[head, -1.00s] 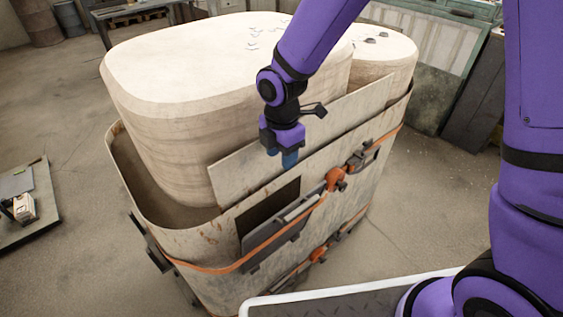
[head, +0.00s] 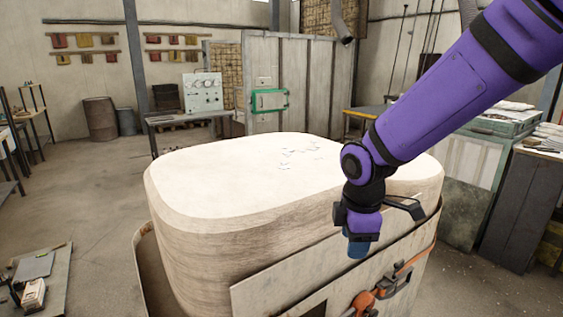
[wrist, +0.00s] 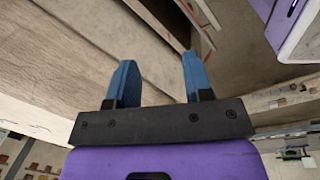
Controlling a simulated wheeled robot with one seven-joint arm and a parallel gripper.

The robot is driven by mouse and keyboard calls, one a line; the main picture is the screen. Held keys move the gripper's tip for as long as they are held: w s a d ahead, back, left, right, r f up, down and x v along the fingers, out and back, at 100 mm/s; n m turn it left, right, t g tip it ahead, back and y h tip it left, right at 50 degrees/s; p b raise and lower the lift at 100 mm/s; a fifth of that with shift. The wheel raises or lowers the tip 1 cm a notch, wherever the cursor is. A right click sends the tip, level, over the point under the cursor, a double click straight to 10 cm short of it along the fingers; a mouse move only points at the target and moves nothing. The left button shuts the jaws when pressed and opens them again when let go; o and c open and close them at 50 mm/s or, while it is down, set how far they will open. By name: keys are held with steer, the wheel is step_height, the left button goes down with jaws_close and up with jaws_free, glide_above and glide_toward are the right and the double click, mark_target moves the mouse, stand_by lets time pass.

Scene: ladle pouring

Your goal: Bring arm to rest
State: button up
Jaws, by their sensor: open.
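My gripper (head: 357,244) hangs from my purple arm in front of the large pale block, near the top of the metal plate on its near side. In the wrist view, its two blue fingers (wrist: 156,75) stand apart with nothing between them. The fingertips look close to the plate in the head view, but I cannot tell whether they touch it.
The pale rounded block (head: 230,180) sits in a worn metal casing (head: 150,262) with a plate (head: 290,275) and orange clamps (head: 378,291). Behind are a grey cabinet (head: 300,75), a control panel (head: 202,92) and barrels (head: 99,118).

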steer(key=s+d+r+m+t, duration=0.3)
steer(key=s+d+r+m, duration=1.1)
steer(key=s+m, duration=0.3)
steer(key=shift+s+d+r+m+t, duration=0.3)
steer(key=shift+s+d+r+m, duration=0.1)
steer(key=shift+d, duration=0.5)
steer(key=shift+w, duration=0.1)
